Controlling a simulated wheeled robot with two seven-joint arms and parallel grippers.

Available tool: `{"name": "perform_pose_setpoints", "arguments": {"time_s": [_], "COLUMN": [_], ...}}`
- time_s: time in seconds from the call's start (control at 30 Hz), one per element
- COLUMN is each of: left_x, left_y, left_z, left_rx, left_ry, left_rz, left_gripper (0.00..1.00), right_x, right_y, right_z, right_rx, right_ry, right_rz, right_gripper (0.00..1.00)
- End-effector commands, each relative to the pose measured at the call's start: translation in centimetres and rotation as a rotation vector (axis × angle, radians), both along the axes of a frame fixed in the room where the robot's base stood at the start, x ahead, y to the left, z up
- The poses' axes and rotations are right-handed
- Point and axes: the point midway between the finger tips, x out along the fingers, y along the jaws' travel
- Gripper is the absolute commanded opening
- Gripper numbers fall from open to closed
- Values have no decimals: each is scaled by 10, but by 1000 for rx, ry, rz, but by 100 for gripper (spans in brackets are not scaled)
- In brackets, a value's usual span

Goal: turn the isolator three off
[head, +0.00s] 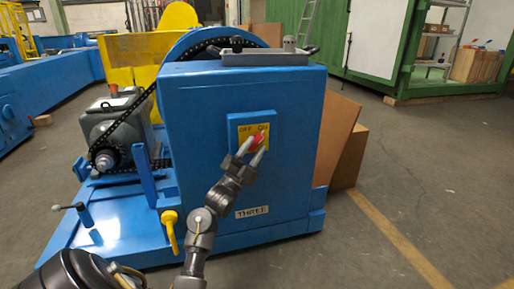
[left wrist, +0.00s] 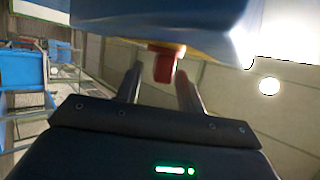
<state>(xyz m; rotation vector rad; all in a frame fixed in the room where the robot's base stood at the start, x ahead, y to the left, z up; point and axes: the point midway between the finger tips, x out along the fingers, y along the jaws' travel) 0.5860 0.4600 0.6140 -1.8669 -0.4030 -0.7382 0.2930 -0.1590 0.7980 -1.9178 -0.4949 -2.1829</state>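The isolator is a blue box (head: 234,124) with a yellow plate (head: 244,130) on the front of a blue machine cabinet (head: 205,110). The plate reads OFF at left and ON at right. Its red handle (head: 257,141) seems to lean up and right, toward ON. A label reading THREE (head: 252,212) is lower on the cabinet. My left gripper (head: 251,148) is open at the handle, hiding part of it. In the left wrist view the red handle (left wrist: 163,66) lies between the spread fingertips (left wrist: 160,78), with gaps visible. My right gripper is not in view.
A chain drive with a grey motor (head: 118,122) is left of the cabinet. A yellow hook-shaped part (head: 170,230) and a lever (head: 70,208) are low at the left. Brown boards (head: 338,140) lean at the cabinet's right. The floor at right is clear.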

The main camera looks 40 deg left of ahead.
Motion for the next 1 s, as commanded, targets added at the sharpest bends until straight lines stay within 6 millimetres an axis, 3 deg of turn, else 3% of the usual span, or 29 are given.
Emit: {"name": "perform_pose_setpoints", "arguments": {"time_s": [0.2,0.5,0.8,1.0], "left_x": [14,16,16,16], "left_y": [-1,-1,-1,-1], "left_z": [11,13,13,12], "left_rx": [-1,-1,-1,-4], "left_ry": [0,2,2,-2], "left_rz": [0,0,0,0], "left_gripper": [38,38,0,0], "right_x": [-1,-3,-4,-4], "right_y": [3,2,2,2], "right_z": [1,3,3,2], "right_rx": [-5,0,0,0], "right_ry": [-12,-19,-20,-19], "right_rz": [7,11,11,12], "right_gripper": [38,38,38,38]}}
